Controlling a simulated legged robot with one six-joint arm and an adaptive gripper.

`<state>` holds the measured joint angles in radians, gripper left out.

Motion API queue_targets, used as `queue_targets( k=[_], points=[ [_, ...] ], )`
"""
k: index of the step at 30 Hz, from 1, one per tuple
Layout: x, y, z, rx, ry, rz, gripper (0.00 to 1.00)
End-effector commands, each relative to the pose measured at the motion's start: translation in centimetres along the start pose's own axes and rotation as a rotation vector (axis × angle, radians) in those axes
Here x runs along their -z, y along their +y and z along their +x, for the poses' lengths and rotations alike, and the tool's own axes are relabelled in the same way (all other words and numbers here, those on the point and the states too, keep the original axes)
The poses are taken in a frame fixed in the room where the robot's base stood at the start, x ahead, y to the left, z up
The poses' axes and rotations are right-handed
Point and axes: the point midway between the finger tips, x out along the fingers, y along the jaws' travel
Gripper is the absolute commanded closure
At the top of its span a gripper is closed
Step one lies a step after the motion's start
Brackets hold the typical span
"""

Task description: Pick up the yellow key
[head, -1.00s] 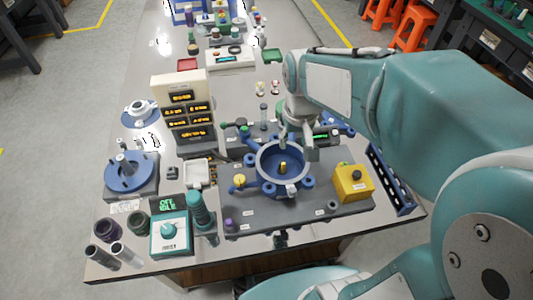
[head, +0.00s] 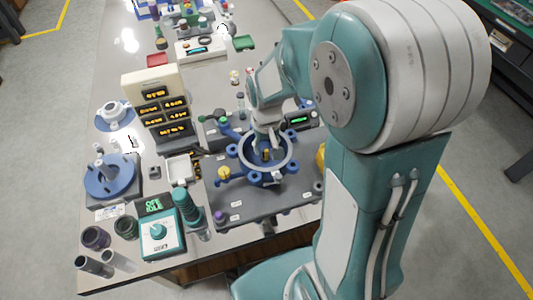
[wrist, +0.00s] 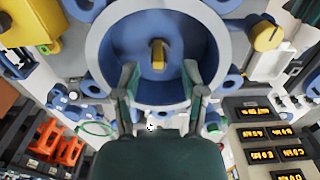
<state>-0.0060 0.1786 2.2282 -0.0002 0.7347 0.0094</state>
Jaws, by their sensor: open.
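A small yellow upright piece, which looks like the yellow key (head: 266,155), stands inside the round blue chamber (head: 243,155) on the grey base plate. In the wrist view the yellow key (wrist: 157,54) shows near the middle of the blue floor, inside the chamber's pale rim (wrist: 93,45). My gripper (wrist: 159,76) is open and empty, its two fingers apart below the key in the picture and overlapping the rim. In the head view my gripper (head: 268,138) is over the chamber, small and partly hidden by my arm. I cannot tell its height above the key.
A yellow knob (head: 224,172) sits left of the chamber. A yellow box (head: 320,156) is mostly hidden behind my arm. Blue clamps ring the chamber. A display stack (head: 158,105), a teal-fronted meter (head: 160,236) and a blue round stand (head: 108,178) crowd the left side.

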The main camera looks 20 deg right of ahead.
Motion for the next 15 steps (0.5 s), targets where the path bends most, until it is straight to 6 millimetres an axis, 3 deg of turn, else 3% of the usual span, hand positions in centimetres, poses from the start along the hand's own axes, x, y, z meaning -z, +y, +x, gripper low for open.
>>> queue_targets(
  k=[6, 14, 15],
  points=[
    [-0.1, 0.2, 3.0, 0.000, -0.002, 0.000, 0.46],
    [-0.1, 0.2, 3.2, 0.000, 0.000, 0.000, 0.46],
    [-0.1, 0.2, 3.2, 0.000, 0.000, 0.000, 0.59]
  ],
)
